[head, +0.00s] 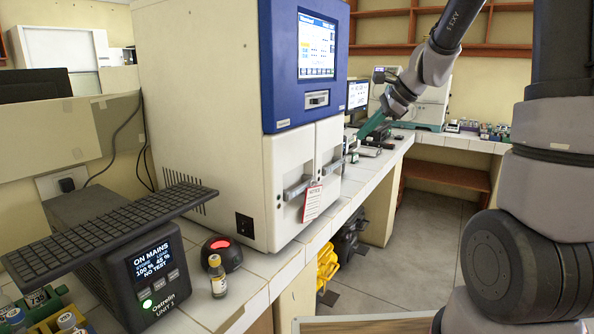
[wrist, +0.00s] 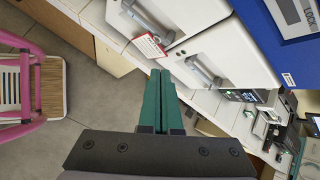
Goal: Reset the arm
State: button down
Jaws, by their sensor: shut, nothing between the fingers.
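My arm reaches across the right side of the head view toward the incubator (head: 205,95). My gripper (head: 362,136) has green fingers and hangs over the aisle near the incubator's right front edge. In the wrist view my gripper (wrist: 158,75) shows its two green fingers pressed together with nothing between them. The incubator's two white lower doors (head: 328,150) are closed, with metal handles. The doors also show at the top of the wrist view (wrist: 205,50). The fingertips appear apart from the doors and the hanging tag.
A red-lettered tag (head: 312,203) hangs at a door handle. A black power unit (head: 155,262), a red-lit device (head: 222,252) and a small vial (head: 217,276) stand on the tiled counter. A pink-framed chair (wrist: 30,85) stands at the wrist view's left.

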jog(key=s+d+r+n+h, duration=0.1)
jog(key=s+r+n, duration=0.2)
jog(key=s, duration=0.5)
jog(key=s+d+r+n+t+h, duration=0.1)
jog(key=s+d+r+n+h, duration=0.1)
jog(key=s+n, duration=0.4)
jog(key=s+d+r+n+t+h, duration=0.1)
jog(key=s+r+n, duration=0.3)
jog(key=s, duration=0.6)
jog(key=shift+s+d+n+h, duration=0.15)
jog(key=shift+d+n+h, duration=0.05)
jog(key=shift+n+h, duration=0.2)
